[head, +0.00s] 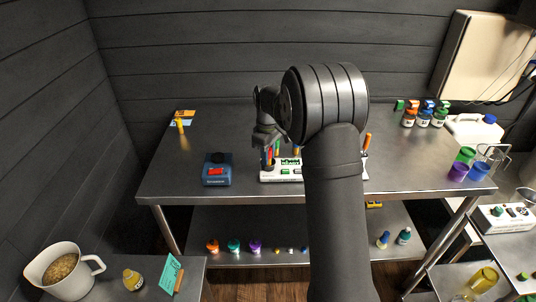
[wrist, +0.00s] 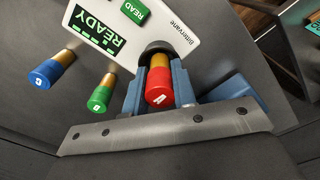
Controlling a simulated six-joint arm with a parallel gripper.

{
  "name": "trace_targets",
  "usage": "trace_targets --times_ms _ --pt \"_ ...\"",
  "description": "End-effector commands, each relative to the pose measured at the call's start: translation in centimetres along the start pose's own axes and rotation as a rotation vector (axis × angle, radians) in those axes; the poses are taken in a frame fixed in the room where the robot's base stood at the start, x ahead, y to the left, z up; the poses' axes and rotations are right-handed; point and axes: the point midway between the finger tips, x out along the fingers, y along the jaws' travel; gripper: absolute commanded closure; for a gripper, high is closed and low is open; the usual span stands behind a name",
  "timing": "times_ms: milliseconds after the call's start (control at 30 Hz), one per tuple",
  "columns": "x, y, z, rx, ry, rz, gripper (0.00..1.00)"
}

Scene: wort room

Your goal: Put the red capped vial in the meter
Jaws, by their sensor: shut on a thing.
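My gripper (wrist: 158,92) is shut on the red capped vial (wrist: 159,92), whose cap is marked A. The vial has an amber body, and its lower end points at the dark round opening of the meter (wrist: 187,28). I cannot tell how far the end is inside the opening. The meter is a white box with a green READY display; in the head view it stands on the table (head: 282,176), under my gripper (head: 267,163). My arm hides its right side.
A blue capped vial (wrist: 44,75) marked C and a green capped vial (wrist: 99,100) stand close to my gripper. A blue device (head: 217,178) with a red display is left of the meter. Coloured cups (head: 458,172) and several jars (head: 424,117) stand at the right.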

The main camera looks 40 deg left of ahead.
Motion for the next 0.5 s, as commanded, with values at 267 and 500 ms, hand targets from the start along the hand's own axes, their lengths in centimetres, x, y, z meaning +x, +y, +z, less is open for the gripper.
trace_targets --times_ms 267,500 --pt "0.2 0.0 0.0 0.0 0.0 0.0 0.98" --pt "1.1 0.0 0.0 0.0 -0.001 -0.001 0.98"
